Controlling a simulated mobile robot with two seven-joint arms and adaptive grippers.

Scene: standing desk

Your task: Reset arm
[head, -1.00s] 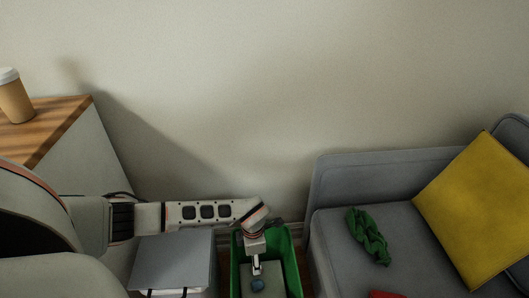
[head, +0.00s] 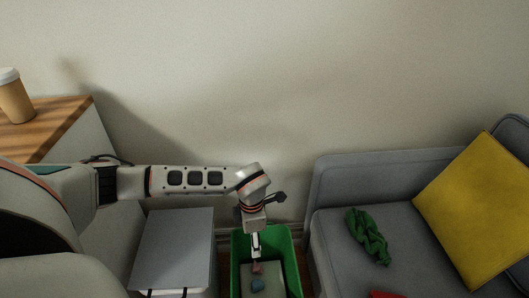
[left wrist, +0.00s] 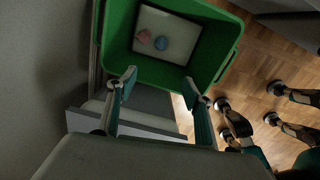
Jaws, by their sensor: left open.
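My left arm reaches in from the left in the head view. Its gripper (head: 256,250) points down over the back part of a green bin (head: 237,268). In the left wrist view the two fingers (left wrist: 159,88) are spread apart with nothing between them, near the rim of the green bin (left wrist: 119,38). A small pinkish object (left wrist: 144,36) and a small blue object (left wrist: 161,43) lie on the pale bottom of the bin, apart from the fingers.
A grey box-like unit (head: 172,245) stands left of the bin. A grey sofa (head: 335,235) on the right holds a green cloth (head: 368,238) and a yellow cushion (head: 478,212). A paper cup (head: 14,98) stands on a wooden top (head: 55,118). The wall is behind.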

